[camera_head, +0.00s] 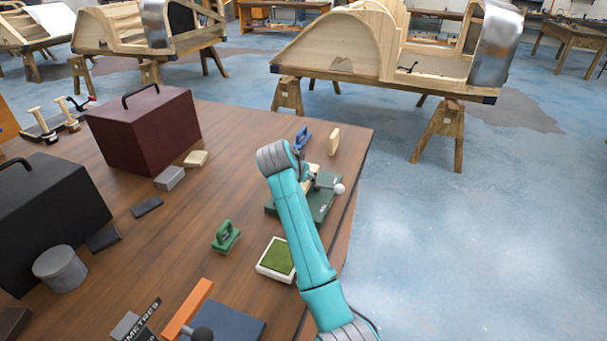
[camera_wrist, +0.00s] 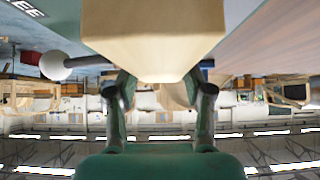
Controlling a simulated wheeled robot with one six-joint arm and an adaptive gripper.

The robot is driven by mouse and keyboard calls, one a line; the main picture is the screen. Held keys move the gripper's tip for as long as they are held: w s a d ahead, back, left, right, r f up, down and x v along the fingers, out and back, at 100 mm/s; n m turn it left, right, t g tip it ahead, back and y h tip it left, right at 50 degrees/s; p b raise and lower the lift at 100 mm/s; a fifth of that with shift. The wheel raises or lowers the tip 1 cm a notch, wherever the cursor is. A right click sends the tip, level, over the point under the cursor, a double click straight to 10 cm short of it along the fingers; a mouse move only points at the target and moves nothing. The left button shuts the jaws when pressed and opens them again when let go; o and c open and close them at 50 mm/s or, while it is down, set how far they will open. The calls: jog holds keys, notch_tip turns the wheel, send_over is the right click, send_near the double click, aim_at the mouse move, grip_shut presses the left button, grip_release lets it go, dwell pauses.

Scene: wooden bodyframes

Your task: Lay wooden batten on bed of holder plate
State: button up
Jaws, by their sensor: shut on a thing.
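The wooden batten (camera_wrist: 152,35) is pale and fills the top middle of the wrist view, end towards the camera. My gripper (camera_wrist: 162,82) is shut on it, a finger on each side. In the head view a small pale part of the batten (camera_head: 312,174) shows beside my teal arm, over the green holder plate (camera_head: 325,208). The holder plate lies near the table's right edge and has a lever with a white ball knob (camera_head: 339,188). My arm hides much of the plate and most of the gripper. I cannot tell whether the batten touches the bed.
A blue clamp-like thing (camera_head: 303,137) and an upright pale wooden piece (camera_head: 334,142) stand just behind the plate. A green-topped pad (camera_head: 275,259) and a green stamp-like thing (camera_head: 226,236) are in front and left. Dark red (camera_head: 145,130) and black boxes stand further left.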

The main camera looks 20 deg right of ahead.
jog(key=shift+f, duration=0.1)
jog(key=o, duration=1.3)
jog(key=v, duration=1.1)
jog(key=shift+w+r, duration=0.1)
jog(key=shift+r, duration=0.25)
jog(key=shift+v, duration=0.75)
